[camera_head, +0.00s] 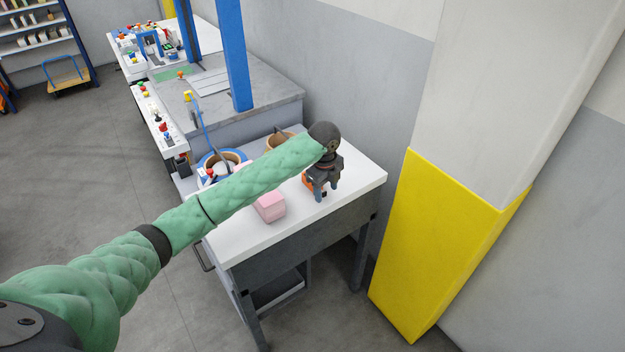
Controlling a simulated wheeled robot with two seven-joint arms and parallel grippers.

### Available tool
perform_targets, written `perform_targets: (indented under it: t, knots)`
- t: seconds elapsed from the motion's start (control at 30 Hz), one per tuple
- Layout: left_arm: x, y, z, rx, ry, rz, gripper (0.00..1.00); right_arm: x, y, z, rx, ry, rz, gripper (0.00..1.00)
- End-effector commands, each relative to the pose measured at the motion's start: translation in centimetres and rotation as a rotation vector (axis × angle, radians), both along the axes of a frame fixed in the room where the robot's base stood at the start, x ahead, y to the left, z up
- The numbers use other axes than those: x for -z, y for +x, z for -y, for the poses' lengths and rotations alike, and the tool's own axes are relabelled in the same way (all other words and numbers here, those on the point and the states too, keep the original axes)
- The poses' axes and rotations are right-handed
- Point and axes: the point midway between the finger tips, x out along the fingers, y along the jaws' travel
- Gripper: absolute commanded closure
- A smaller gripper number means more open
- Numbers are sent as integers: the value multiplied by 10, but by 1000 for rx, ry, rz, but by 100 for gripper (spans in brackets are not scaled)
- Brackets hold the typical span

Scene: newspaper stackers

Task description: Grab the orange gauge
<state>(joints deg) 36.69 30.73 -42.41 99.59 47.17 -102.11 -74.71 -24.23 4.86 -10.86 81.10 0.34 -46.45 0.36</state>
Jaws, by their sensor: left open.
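The orange gauge (308,182) is on the white-topped table, partly hidden behind my left gripper. Only a part of its orange body shows, with a dark patch near the fingers. My left gripper (324,196) is open, pointing down right at the gauge, with its dark fingers in front of and beside it. I cannot tell whether the fingers touch it. My green left arm reaches across the table from the lower left. My right gripper is out of view.
A pink block (269,206) sits on the white table (262,238), left of the gauge. Brown and blue-rimmed round containers stand behind my arm. A yellow-and-white pillar (440,245) rises close to the table's right. Open floor lies to the left.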

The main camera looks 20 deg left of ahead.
Motion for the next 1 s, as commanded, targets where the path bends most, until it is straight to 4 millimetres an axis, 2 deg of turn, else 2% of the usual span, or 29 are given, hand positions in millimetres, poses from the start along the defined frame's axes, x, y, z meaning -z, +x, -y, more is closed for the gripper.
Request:
perform_targets:
  t: [0.03,0.1,0.23,0.37,0.8,1.0]
  knots:
    - [-14,12,-12,32,16,-6,47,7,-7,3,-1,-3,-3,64]
    - [-25,23,-25,79,30,-19,47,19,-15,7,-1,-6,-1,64]
    - [-40,38,-42,140,46,-36,47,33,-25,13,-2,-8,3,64]
    - [-47,45,-52,171,51,-47,47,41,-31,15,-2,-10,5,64]
    - [-21,47,-54,178,51,-48,47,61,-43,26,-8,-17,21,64]
    - [-7,49,-57,176,50,-50,47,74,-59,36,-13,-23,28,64]
